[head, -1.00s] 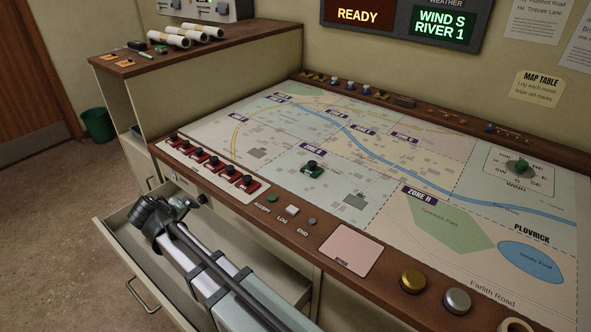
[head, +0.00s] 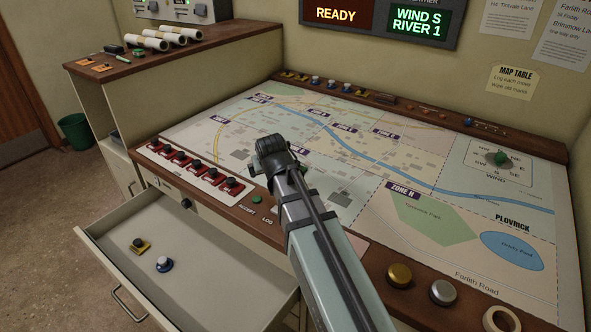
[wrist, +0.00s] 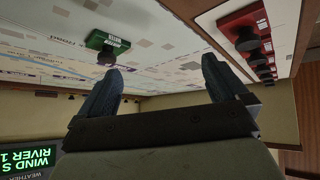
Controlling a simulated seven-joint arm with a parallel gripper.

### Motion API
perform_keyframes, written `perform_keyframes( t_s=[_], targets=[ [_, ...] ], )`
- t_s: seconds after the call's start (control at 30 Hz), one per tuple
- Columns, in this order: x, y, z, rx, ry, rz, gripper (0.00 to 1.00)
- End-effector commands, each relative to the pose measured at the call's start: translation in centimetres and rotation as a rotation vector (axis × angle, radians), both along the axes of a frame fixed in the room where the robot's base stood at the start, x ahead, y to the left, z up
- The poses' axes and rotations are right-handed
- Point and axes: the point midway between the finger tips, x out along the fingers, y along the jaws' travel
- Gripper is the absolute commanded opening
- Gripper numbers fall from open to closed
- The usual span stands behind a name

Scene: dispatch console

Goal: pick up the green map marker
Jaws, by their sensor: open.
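The green map marker (wrist: 106,42) has a dark knob and sits on the map table (head: 430,180). In the wrist view it is beyond the left fingertip, apart from it and off-centre between the jaws. My gripper (head: 268,152) is over the map in the head view, and its end and arm hide the marker there. In the wrist view my gripper (wrist: 165,80) is open, with nothing between its two fingers.
Several red markers (head: 195,168) stand in a row along the map's near-left edge.

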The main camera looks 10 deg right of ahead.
Motion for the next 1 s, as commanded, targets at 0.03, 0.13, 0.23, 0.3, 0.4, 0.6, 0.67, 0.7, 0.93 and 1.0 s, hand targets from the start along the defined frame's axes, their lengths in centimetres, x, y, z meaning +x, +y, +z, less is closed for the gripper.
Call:
perform_keyframes(
  t_s=[0.03, 0.13, 0.23, 0.3, 0.4, 0.6, 0.67, 0.7, 0.93, 1.0],
  targets=[
    [-0.1, -2.0, 0.6, 0.022, -0.012, -0.027, 1.00],
    [-0.1, -4.9, 1.5, 0.061, -0.032, -0.066, 1.00],
    [-0.2, -7.1, 2.3, 0.091, -0.050, -0.096, 1.00],
    [-0.2, -8.2, 2.7, 0.107, -0.060, -0.111, 1.00],
    [-0.3, -9.2, 3.0, 0.120, -0.067, -0.123, 1.00],
    [0.7, -9.6, 2.4, 0.127, -0.070, -0.130, 1.00],
    [1.3, -9.6, 1.8, 0.127, -0.070, -0.130, 1.00],
    [1.7, -9.6, 1.3, 0.127, -0.069, -0.130, 1.00],
    [4.2, -9.5, -1.1, 0.126, -0.069, -0.129, 1.00],
    [4.8, -9.5, -1.8, 0.126, -0.069, -0.129, 1.00]
  ],
)
